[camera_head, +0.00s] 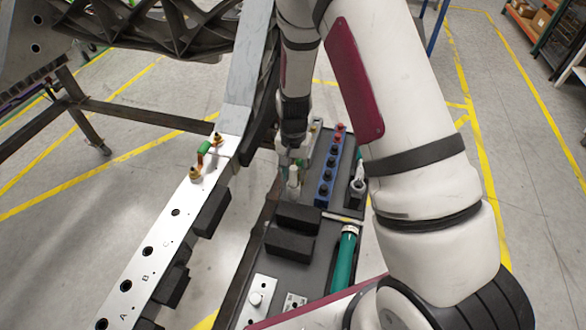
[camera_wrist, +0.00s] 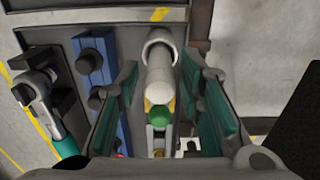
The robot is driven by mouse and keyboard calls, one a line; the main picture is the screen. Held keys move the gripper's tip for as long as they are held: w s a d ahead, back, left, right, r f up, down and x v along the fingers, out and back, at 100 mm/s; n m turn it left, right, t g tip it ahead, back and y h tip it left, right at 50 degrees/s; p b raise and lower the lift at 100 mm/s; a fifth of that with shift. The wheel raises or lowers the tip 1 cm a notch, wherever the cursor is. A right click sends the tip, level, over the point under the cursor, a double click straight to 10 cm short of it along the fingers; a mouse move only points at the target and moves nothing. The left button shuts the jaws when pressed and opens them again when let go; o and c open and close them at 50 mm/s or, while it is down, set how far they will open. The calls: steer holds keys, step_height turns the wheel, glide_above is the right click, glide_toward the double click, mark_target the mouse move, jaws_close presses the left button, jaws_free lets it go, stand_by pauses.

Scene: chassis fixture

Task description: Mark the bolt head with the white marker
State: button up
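The white marker (camera_wrist: 159,72) shows in the wrist view as a pale cylinder with a wider pale ring at its upper end and green and yellow parts below it. My gripper (camera_wrist: 162,112) is open, its teal-padded fingers on either side of the marker with a gap to each. In the head view my gripper (camera_head: 292,165) is low over the tool tray, and the pale piece below it (camera_head: 293,181) is partly hidden. Brass-coloured bolt heads (camera_head: 194,174) (camera_head: 216,138) stand on the silver rail (camera_head: 150,250), with a green piece between them. Which one the task means I cannot tell.
The dark tray (camera_head: 305,275) holds a blue socket rail (camera_head: 328,172), a ratchet (camera_head: 357,187), black blocks (camera_head: 289,244) and a green-handled tool (camera_head: 344,262). The rail runs left of the tray.

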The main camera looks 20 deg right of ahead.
jaws_close()
steer(key=shift+r+p, duration=2.2)
steer(key=shift+r, duration=1.6)
